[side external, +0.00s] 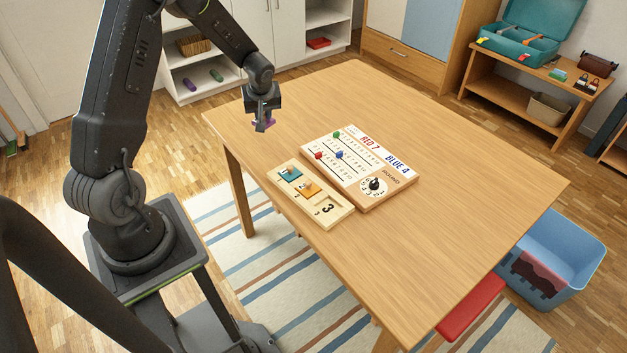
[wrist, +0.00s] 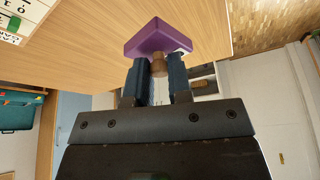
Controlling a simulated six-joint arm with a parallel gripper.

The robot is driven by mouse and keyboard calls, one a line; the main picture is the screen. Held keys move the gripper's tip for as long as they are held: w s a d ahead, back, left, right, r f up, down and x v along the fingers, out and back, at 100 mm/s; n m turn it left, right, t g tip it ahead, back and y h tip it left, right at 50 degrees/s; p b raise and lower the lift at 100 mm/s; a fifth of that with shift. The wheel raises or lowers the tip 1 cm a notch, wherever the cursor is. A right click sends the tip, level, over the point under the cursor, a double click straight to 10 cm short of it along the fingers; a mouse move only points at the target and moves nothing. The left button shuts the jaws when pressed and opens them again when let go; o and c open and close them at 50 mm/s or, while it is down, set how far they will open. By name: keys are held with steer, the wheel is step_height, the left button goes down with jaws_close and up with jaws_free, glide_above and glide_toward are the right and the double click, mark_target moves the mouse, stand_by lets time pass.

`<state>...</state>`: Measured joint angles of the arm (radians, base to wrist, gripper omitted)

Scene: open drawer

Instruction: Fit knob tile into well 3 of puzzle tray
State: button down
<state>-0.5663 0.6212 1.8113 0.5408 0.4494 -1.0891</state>
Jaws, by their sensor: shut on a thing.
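My gripper (side external: 262,122) is shut on the wooden knob of a purple knob tile (wrist: 157,38). In the wrist view the tile is a purple square beyond the fingertips, with the knob between the two fingers. In the side view only a little purple shows under the fingers, above the far left part of the table. The puzzle tray (side external: 336,219) lies on the table, to the right of and nearer than my gripper. A teal tile (side external: 291,174) and an orange tile (side external: 306,189) sit in two wells. The well marked 3 (side external: 327,208) is empty.
A wooden scoreboard (side external: 398,190) with red, blue and green pegs and a black dial lies right beside the tray. The right part of the table (side external: 480,200) is clear. A blue bin (side external: 560,262) stands on the floor at the right.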

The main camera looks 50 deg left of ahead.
steer(key=s+d+m, duration=0.1)
steer(key=s+d, duration=0.1)
steer(key=d, duration=0.7)
steer(key=s+d+m, duration=0.1)
steer(key=s+d, duration=0.1)
steer(key=d, duration=0.8)
steer(key=shift+t, duration=0.4)
steer(key=w+d+f, duration=0.1)
steer(key=d+f, duration=0.1)
steer(key=d, duration=0.1)
steer(key=w+d+f, duration=0.1)
steer(key=w+d, duration=0.1)
steer(key=d, duration=0.1)
steer(key=w+d+f, duration=0.1)
steer(key=d+f, duration=0.1)
steer(key=d, duration=0.1)
steer(key=shift+w+d+f, duration=0.1)
steer(key=shift+w+f, duration=0.25)
steer(key=shift+w, duration=0.05)
steer(key=shift+w+d+f, duration=0.1)
steer(key=shift+d+f, duration=0.05)
steer(key=shift+d, duration=0.05)
steer(key=shift+d+f, duration=0.1)
steer(key=shift+f, duration=1.9)
